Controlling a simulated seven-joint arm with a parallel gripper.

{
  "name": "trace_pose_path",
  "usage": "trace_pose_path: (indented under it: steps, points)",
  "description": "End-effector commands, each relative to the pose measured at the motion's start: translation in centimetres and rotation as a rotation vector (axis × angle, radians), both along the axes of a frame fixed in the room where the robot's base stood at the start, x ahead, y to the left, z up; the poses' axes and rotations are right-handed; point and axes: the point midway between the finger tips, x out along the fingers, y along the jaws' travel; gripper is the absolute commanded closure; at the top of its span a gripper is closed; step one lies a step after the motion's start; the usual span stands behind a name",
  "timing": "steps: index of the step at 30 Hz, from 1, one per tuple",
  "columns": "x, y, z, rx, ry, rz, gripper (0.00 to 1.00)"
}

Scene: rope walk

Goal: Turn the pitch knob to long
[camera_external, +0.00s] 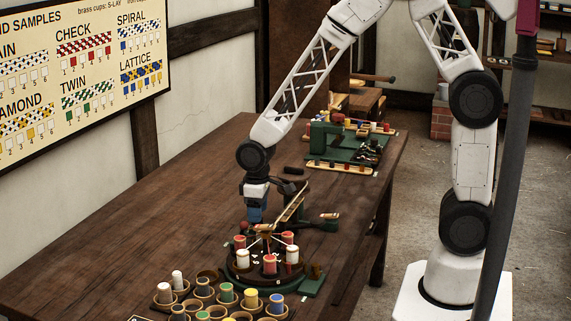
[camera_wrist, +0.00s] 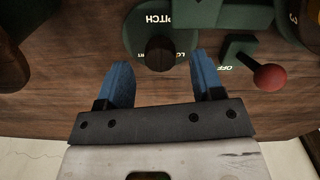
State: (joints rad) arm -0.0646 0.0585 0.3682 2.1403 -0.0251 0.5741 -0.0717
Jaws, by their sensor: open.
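The pitch knob (camera_wrist: 160,52) is a dark round knob on a green base marked PITCH (camera_wrist: 172,17) in the wrist view. The lettering appears upside down, and part of a label starting with "LO" shows at the knob's lower right. My gripper (camera_wrist: 160,75) has two blue fingers, open, with the knob ahead of and between their tips; I see no contact. In the external view my gripper (camera_external: 257,214) points down behind the round braiding machine (camera_external: 265,275). The knob is hidden there.
A red ball-ended lever (camera_wrist: 270,77) marked OFF stands close to the right finger. The machine carries red and white bobbins. Wooden cups (camera_external: 225,298) with coloured spools stand in front of it. A green machine (camera_external: 345,143) sits farther back. The table's left side is clear.

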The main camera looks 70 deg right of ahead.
Motion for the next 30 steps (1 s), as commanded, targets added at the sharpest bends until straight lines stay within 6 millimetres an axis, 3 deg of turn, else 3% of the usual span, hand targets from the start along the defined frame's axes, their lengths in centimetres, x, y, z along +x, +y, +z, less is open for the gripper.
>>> trace_pose_path:
  steps: [13,30]
  points:
    - [0.0,0.1,5.0,0.000,-0.002,0.000,0.39]
    - [0.0,0.1,5.8,0.000,-0.001,0.000,0.39]
